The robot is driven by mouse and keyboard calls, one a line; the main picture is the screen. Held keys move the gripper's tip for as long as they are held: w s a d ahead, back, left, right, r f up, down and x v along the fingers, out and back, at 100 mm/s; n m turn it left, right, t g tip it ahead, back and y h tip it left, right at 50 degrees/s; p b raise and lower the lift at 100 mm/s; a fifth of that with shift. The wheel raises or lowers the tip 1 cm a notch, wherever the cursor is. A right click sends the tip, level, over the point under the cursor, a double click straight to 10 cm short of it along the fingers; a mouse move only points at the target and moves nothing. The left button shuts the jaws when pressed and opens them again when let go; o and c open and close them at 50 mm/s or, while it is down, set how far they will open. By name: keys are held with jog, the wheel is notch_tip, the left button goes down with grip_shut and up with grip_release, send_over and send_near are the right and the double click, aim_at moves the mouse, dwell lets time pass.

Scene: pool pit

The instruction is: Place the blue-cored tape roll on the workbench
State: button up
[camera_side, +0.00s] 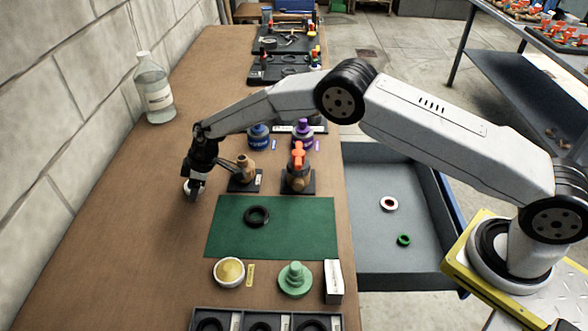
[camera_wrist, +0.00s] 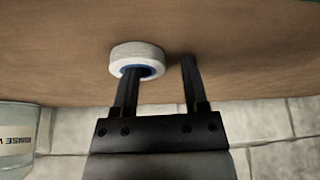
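The tape roll (camera_wrist: 148,50) is white with a blue core and shows large in the wrist view, against the brown workbench (camera_wrist: 235,40). In the side view the roll (camera_side: 192,187) is a small pale shape at the gripper's tip, over the left part of the workbench (camera_side: 130,240). My gripper (camera_wrist: 160,75) has its fingers apart. The left finger overlaps the blue core and seems to reach into it; the right finger is outside the roll, with a gap between. I cannot tell whether the roll touches the bench. The side view shows my gripper (camera_side: 193,182) pointing down.
A green mat (camera_side: 300,235) with a black ring (camera_side: 257,216) lies to the right. Small stands with valves are behind it. A bottle (camera_side: 154,88) stands by the wall. A grey tray (camera_side: 385,260) holds a red-cored roll (camera_side: 389,204) and a green ring (camera_side: 404,240). The bench's left front is clear.

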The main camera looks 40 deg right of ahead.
jog(key=shift+r, duration=0.2)
jog(key=shift+v, duration=0.8)
jog(key=v, duration=1)
jog(key=shift+d+r, duration=0.1)
jog(key=shift+r, duration=0.05)
jog(key=shift+r, duration=0.1)
